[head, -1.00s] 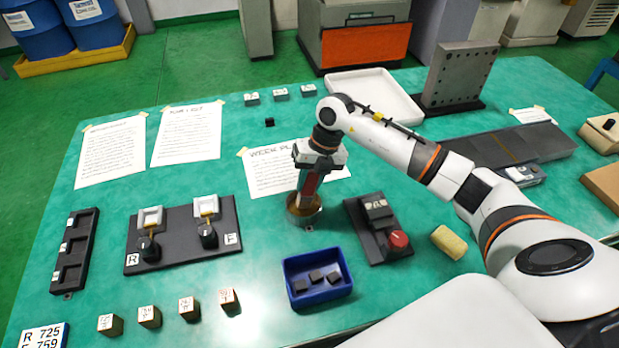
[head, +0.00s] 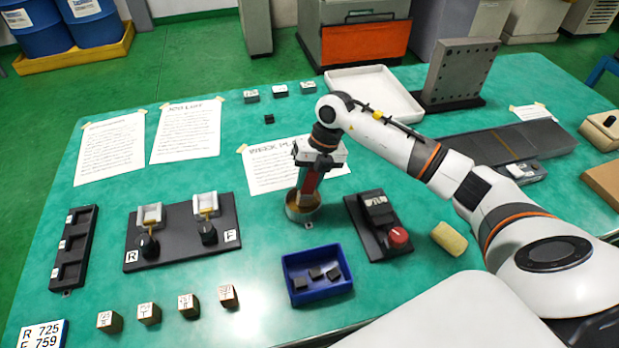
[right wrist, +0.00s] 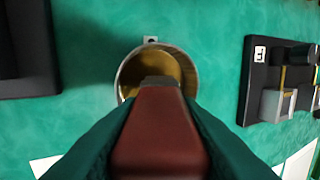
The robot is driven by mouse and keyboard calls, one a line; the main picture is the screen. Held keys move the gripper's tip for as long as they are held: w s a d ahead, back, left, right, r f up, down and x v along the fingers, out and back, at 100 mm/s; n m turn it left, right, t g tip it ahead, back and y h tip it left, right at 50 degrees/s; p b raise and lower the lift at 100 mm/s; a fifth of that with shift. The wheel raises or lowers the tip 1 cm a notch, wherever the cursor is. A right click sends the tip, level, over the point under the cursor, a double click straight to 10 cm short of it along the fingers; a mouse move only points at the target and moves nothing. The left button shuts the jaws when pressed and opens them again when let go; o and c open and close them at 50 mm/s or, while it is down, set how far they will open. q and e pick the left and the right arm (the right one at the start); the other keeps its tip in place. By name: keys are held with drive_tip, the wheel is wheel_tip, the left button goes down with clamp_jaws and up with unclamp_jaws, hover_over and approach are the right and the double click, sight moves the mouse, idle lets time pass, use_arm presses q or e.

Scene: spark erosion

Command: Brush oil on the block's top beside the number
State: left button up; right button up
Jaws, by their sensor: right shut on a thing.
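My right gripper (head: 313,176) is shut on a brush with a dark red handle (head: 309,187). The brush points down into a round metal tin (head: 290,212) holding yellowish-brown oil. In the right wrist view, the handle (right wrist: 160,130) covers part of the tin (right wrist: 121,80), and the bristles are hidden. Several small brown blocks with pale, marked faces stand in a row at the front left: a first (head: 110,321), a second (head: 149,313), a third (head: 189,306) and a rightmost one (head: 228,296). Their writing is too small to read surely. My left gripper is out of view.
A blue bin (head: 343,289) with dark pieces stands in front of the tin. A dark device with a red knob (head: 398,236) is to its right, beside a yellow roll (head: 449,238). A black fixture (head: 180,253) marked R and F stands left. A number card (head: 43,335) reads R 725, 759.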

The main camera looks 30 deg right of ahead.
sight(310, 170)
drive_tip(key=shift+f, duration=0.5)
idle(1.1)
drive_tip(key=shift+r+p, duration=2.4)
drive_tip(key=shift+r, duration=1.2)
